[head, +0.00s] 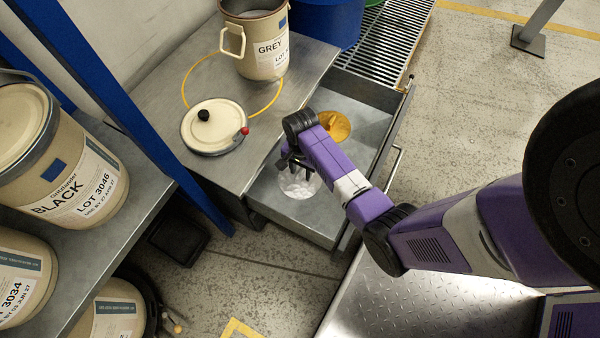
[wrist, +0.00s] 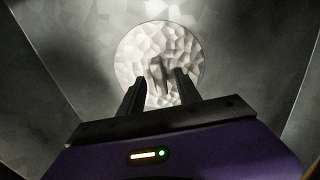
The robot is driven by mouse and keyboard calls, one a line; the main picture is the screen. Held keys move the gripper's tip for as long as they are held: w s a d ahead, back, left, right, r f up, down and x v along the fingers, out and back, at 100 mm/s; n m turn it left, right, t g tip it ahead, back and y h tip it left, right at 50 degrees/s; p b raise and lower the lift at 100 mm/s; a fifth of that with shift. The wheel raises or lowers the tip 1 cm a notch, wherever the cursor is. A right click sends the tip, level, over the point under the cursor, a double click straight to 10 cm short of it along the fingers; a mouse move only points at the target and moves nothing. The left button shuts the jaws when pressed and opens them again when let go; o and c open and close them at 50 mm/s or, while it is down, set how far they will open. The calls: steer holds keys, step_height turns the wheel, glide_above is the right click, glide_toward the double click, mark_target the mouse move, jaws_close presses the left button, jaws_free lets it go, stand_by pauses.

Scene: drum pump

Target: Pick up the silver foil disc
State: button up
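The silver foil disc (head: 298,183) lies flat in the open metal drawer (head: 318,226), near its left end in the head view. It is round and crinkled, and in the wrist view the disc (wrist: 165,50) sits just beyond the fingertips. My gripper (head: 290,164) is over the disc, pointing down into the drawer. In the wrist view my gripper (wrist: 160,85) has its two dark fingers apart with nothing held between them. The fingers overlap the lower part of the disc in the picture. I cannot tell whether they touch it.
A gold foil disc (head: 335,125) lies in the same drawer, beyond my arm. Drawer walls surround the gripper. On the bench above stand a grey-paint pail (head: 262,50), a lid (head: 212,128) and a yellow ring (head: 190,82). A shelf with labelled drums (head: 70,165) is at left.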

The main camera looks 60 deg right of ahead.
steer(key=shift+f, duration=0.3)
jaws_close()
steer(key=shift+r, duration=0.15)
